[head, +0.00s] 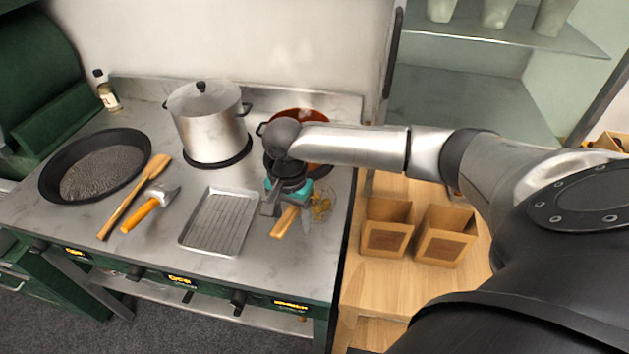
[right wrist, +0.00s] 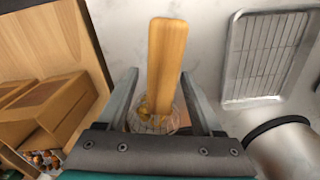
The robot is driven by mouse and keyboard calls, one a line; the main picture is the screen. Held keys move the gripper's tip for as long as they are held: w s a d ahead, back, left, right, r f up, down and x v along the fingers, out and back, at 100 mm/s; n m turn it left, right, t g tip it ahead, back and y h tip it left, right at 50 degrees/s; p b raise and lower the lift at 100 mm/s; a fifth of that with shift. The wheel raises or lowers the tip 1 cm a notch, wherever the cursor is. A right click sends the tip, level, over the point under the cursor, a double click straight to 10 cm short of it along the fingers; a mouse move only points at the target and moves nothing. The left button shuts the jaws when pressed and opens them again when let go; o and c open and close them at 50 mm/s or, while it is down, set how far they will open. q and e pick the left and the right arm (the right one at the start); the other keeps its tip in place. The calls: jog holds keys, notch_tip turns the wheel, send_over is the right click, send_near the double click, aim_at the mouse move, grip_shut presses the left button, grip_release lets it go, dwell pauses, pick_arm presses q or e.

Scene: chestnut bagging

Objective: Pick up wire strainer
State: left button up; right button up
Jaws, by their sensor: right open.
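The wire strainer shows its wooden handle (head: 285,222) at the front right of the steel stovetop; its mesh bowl (head: 322,207) holds yellowish-brown pieces and is partly hidden by my right gripper (head: 284,208). In the right wrist view the handle (right wrist: 166,60) points away between the two fingers of my right gripper (right wrist: 160,76). The bowl (right wrist: 153,123) lies nearer the palm, partly covered by it. The fingers are open, one on each side, with a gap to the handle. My left gripper is not in view.
A metal tray with a rack (head: 220,222) lies left of the strainer. Behind are a lidded steel pot (head: 210,125) and an orange-red pan (head: 303,116). Cardboard boxes (head: 386,226) stand right.

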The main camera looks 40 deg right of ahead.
jog(key=shift+f, duration=0.25)
grip_shut()
dwell(0.3)
jog(key=shift+r, duration=0.1)
